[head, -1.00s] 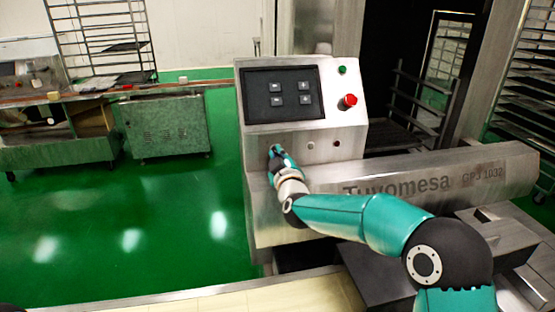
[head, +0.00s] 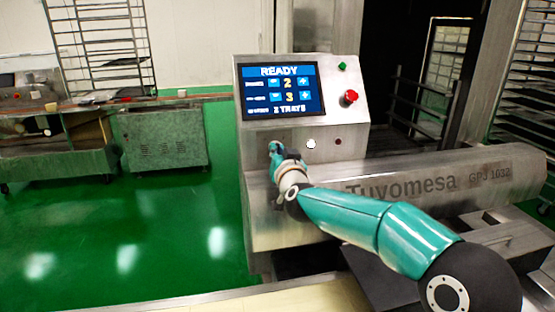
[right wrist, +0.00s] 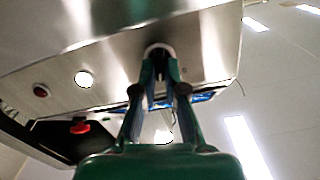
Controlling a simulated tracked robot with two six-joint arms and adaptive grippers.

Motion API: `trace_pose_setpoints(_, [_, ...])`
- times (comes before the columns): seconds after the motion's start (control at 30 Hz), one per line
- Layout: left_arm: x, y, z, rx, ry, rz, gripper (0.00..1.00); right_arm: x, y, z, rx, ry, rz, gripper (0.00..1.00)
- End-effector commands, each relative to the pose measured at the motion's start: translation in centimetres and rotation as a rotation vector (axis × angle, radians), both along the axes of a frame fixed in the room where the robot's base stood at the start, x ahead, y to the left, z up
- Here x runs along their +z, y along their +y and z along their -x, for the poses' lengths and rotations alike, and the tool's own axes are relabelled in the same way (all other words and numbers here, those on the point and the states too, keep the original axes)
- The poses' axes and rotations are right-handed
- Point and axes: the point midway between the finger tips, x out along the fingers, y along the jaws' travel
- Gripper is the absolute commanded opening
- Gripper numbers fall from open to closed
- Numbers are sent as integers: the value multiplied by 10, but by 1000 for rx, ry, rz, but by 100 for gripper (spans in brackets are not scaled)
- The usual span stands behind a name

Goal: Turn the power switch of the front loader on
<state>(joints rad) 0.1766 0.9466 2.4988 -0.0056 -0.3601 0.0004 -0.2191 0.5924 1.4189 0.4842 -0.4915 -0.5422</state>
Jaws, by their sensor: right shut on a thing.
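The front loader (head: 262,215) is a steel machine with a sloped control panel. Its screen (head: 281,91) is lit blue and reads READY, with the numbers 2 and 3 and a line about trays. My right gripper (head: 275,150) is at the left of the panel's lower face. In the right wrist view the right gripper (right wrist: 159,62) has its fingers shut on the dark power switch knob (right wrist: 157,48), which is mostly hidden between the fingertips. A white round lamp (head: 311,144) is lit right of the gripper. My left gripper is not in view.
A red button (head: 351,97) and a green button (head: 342,66) sit right of the screen. A dark red indicator (head: 338,141) is beside the white lamp. A grey cabinet (head: 165,136) and a tray rack (head: 101,45) stand at the back left. The green floor between is clear.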

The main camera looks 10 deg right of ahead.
Motion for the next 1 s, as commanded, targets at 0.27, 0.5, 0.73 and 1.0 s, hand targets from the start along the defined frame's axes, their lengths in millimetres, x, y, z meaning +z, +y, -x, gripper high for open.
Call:
trace_pose_setpoints(0.27, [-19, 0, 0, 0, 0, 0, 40, -6, -1, 0, 0, 5, -255, 0])
trace_pose_setpoints(0.5, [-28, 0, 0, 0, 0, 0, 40, -7, -2, 0, -1, 6, -428, 0])
trace_pose_setpoints(0.73, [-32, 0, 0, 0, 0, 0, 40, -7, -3, 0, -2, 6, -526, 0])
trace_pose_setpoints(1.0, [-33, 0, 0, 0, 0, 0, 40, -7, -3, 0, -3, 7, -561, 0])
